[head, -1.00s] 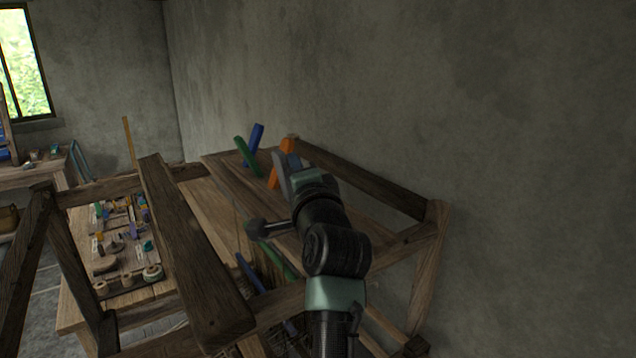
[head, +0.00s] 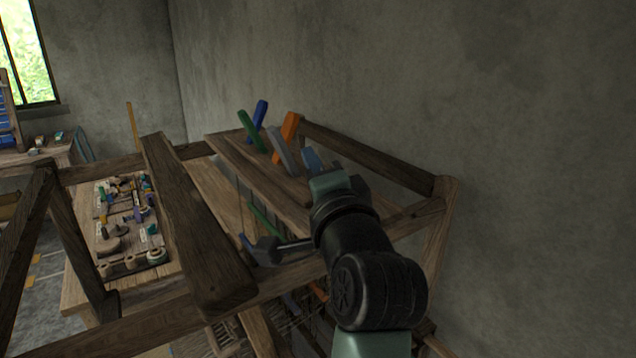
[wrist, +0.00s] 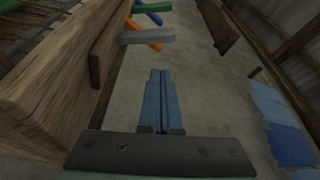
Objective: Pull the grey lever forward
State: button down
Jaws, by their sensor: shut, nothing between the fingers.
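The grey lever (head: 279,149) stands tilted on the loom's top board, beside the orange lever, in the head view. In the wrist view the grey lever (wrist: 147,36) juts out from the wooden beam, nearest to me of the coloured levers. My gripper (head: 309,156) is just to the right of the grey lever in the head view. In the wrist view its blue fingers (wrist: 157,72) are pressed together and empty, with a visible gap between their tips and the lever.
An orange lever (head: 287,132), a green lever (head: 251,131) and a blue lever (head: 259,117) stand close behind the grey one. The wooden loom frame (head: 195,230) and a plain wall (head: 520,130) surround the arm. A table with small tools (head: 85,290) is at left.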

jog(key=shift+b+v, duration=0.3)
jog(key=shift+v, duration=1.4)
